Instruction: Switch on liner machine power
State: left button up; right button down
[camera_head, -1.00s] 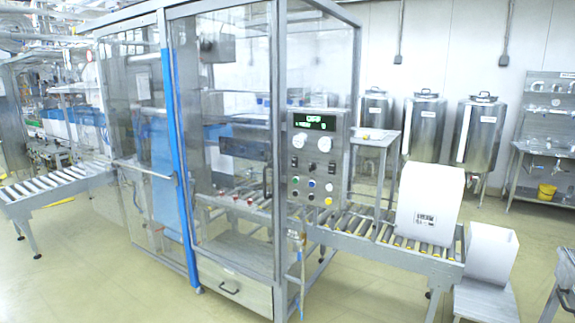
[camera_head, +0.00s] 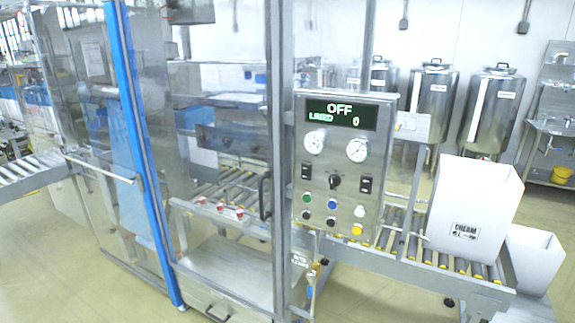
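The liner machine (camera_head: 190,130) is a tall clear-walled metal cabinet in the middle and left of the head view. Its control panel (camera_head: 344,165) faces me right of centre. The panel's display (camera_head: 341,114) reads OFF, with LINED and 0 below. Neither of my grippers is in view.
A roller conveyor (camera_head: 430,258) runs out of the machine to the right and carries a white box labelled CREAM (camera_head: 472,205). Another white box (camera_head: 535,258) stands lower at the right edge. Steel tanks (camera_head: 495,110) stand behind. The floor at front left is open.

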aim_at(305, 169)
jog(key=i+j, duration=0.1)
jog(key=i, duration=0.75)
